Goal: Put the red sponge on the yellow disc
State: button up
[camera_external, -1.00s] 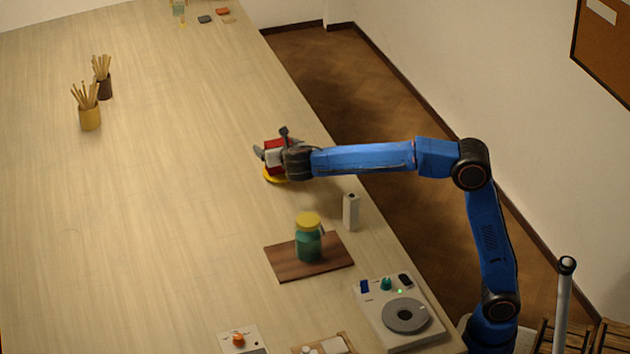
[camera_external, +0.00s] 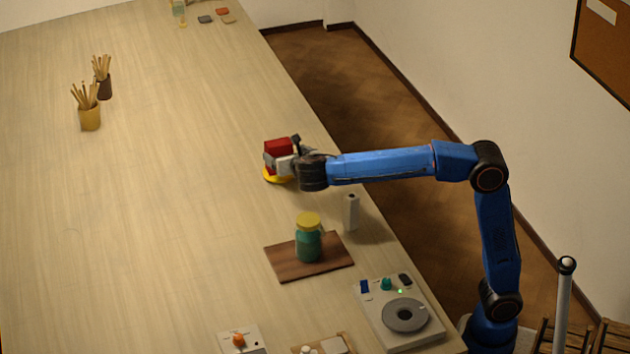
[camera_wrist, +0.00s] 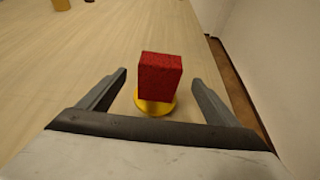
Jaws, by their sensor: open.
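The red sponge (camera_external: 278,146) is a block standing on the yellow disc (camera_external: 272,178) near the right edge of the table. In the wrist view the sponge (camera_wrist: 160,77) stands upright on the disc (camera_wrist: 154,106), whose rim shows around its foot. My gripper (camera_external: 282,162) is open, to the right of the sponge in the external view. In the wrist view its two fingers (camera_wrist: 160,88) are spread wide, one each side of the sponge, with clear gaps. Part of the disc is hidden by the sponge.
A green jar with a yellow lid (camera_external: 308,240) stands on a brown board (camera_external: 290,270). Pots of sticks (camera_external: 89,117) stand at far left. The table's middle is clear.

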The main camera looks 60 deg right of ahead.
jog(key=s+d+f+m, duration=0.1)
jog(key=s+d, duration=0.2)
jog(key=s+d+f+m+g+y, duration=0.1)
jog(key=s+d+f+m, duration=0.1)
jog(key=s+d, duration=0.1)
jog(key=s+d+f+m+g, duration=0.1)
jog(key=s+d+m, duration=0.1)
jog(key=s+d, duration=0.1)
jog(key=shift+s+f+y, duration=0.15)
jog(key=shift+s+y, duration=0.25)
jog(key=shift+s, duration=0.2)
jog(key=s+d+f+m+g+y, duration=0.1)
jog(key=s+d+f+m, duration=0.25)
jog(key=s, duration=0.35)
jog(key=s+d+f+m+g+y, duration=0.1)
jog(key=s+d+f+m+y, duration=0.2)
jog(key=s, duration=0.5)
jog(key=s+f+m+y, duration=0.2)
jog(key=s+f+m, duration=0.5)
jog(key=s, duration=0.5)
jog(key=s+a+f+m+y, duration=0.1)
jog(key=s+f+m, duration=0.7)
jog(key=s+f, duration=0.4)
jog(key=shift+s+a+f+g+y, duration=0.15)
jog(key=shift+s+a+g+y, duration=0.1)
jog(key=shift+s+g+y, duration=0.15)
